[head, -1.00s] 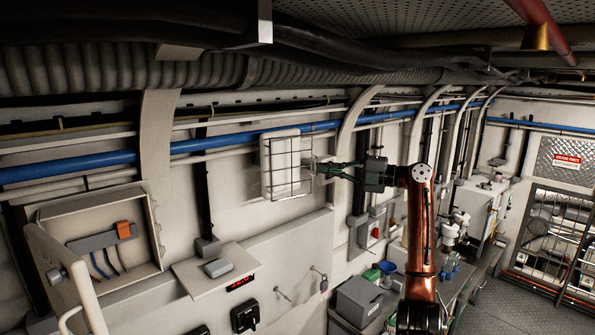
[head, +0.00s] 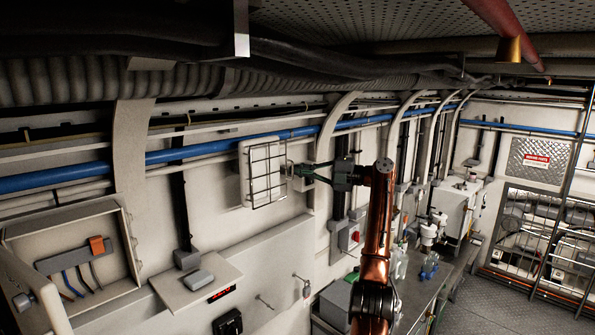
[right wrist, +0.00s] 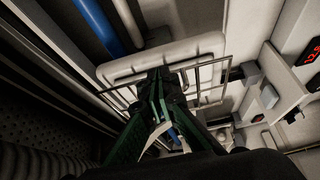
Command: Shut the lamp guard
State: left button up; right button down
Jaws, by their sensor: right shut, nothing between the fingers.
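The white rectangular lamp (head: 246,178) is fixed on the wall, left of centre in the head view. Its wire guard (head: 268,190) stands in front of the lamp face, close to it; I cannot tell whether it touches the frame. In the right wrist view the lamp (right wrist: 120,70) is pale behind the guard's bars (right wrist: 215,82). My right gripper (head: 294,170) is shut and empty at the guard's right edge. Its dark fingers (right wrist: 160,80) overlap the guard in the wrist view, and contact is unclear. My left gripper is not in view.
A blue pipe (head: 205,151) runs along the wall behind the lamp. An open box (head: 128,245) with cables is at left, and a sloped panel (head: 215,280) juts out below the lamp. A wall rib (head: 325,150) rises just right of the lamp.

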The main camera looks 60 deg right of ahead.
jog(key=v, duration=1.2)
jog(key=shift+s, duration=0.3)
